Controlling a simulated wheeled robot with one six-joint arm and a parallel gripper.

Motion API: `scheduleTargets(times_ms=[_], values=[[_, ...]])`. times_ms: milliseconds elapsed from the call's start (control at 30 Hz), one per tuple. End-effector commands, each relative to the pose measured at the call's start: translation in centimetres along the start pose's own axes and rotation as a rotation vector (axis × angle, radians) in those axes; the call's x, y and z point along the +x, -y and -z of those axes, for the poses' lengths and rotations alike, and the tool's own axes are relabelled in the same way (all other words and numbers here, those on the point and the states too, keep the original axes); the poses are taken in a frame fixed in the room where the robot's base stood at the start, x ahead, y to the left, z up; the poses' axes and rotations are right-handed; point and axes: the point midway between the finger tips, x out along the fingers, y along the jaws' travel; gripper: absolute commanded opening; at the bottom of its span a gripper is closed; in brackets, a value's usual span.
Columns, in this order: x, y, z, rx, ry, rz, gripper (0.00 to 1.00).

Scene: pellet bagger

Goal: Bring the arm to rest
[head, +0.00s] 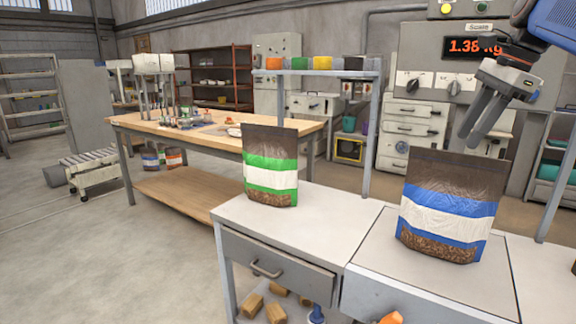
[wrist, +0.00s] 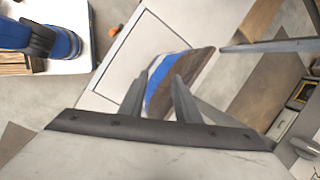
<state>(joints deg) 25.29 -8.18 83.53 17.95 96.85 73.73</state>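My gripper (head: 476,122) hangs in the upper right of the head view, above and a little behind the blue-striped bag (head: 447,208). Its two fingers look apart, with nothing held between them. In the wrist view my gripper (wrist: 160,92) shows both fingers with a gap, and the blue-striped bag (wrist: 174,80) lies beyond the tips. The bag stands upright on the white-topped bench in the head view. A green-striped bag (head: 270,170) stands upright to its left.
The bench (head: 325,212) carries both bags. Behind it are a rack post (head: 369,140), a scale display reading 1.38 kg (head: 472,47) and grey cabinets (head: 412,125). A wooden table (head: 215,140) stands at left. Open floor (head: 60,260) lies front left.

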Motion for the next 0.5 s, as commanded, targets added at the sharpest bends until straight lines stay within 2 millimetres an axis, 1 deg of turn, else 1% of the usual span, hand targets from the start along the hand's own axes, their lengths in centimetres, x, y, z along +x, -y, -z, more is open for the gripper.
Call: scheduleTargets(times_ms=[33,233,367,500], values=[[1.2,-1.5,-1.0,-0.074,-0.011,0.002,0.3],[6.5,-7.1,-3.2,-0.397,-0.071,0.014,0.3],[10.2,-11.0,-4.0,-0.615,-0.112,0.015,0.3],[14.3,-15.5,-4.3,-0.857,-0.158,0.011,0.3]])
